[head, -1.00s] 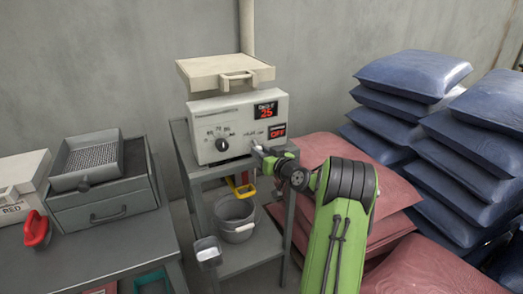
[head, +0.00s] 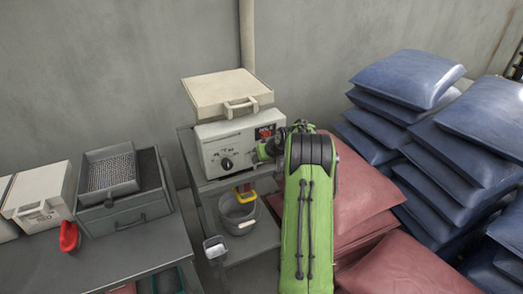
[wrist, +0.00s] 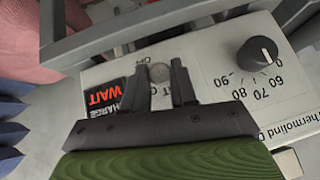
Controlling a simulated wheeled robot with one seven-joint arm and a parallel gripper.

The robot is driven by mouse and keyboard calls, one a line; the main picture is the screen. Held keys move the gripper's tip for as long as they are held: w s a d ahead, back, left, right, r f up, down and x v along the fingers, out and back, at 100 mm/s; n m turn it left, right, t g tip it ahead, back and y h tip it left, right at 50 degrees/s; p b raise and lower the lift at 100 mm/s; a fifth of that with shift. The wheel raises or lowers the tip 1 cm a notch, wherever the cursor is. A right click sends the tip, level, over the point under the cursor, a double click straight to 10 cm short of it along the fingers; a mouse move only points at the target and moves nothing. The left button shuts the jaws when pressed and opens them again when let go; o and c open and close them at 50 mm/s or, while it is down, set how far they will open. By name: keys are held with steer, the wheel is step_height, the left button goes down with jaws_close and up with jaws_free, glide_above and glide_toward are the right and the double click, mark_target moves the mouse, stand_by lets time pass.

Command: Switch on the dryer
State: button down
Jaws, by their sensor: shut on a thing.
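The dryer (head: 222,152) is a pale box on a grey stand, with a black dial and red displays on its front.
A cream lidded case (head: 225,94) lies on top of the dryer. A grey bucket (head: 238,212) stands on the shelf below. Stacked pink sacks (head: 360,195) and blue sacks (head: 408,78) fill the right. A bench with a sieve tray (head: 112,172) is at left.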

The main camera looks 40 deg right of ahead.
steer(key=shift+w+r+g+p, duration=0.15)
steer(key=shift+r+g+p, duration=0.25)
steer(key=shift+p, duration=0.45)
steer(key=shift+f, duration=0.1)
steer(key=c, duration=0.9)
jaws_free()
steer(key=v, duration=1.5)
steer(key=shift+d+r, duration=0.2)
steer(key=shift+r, duration=0.15)
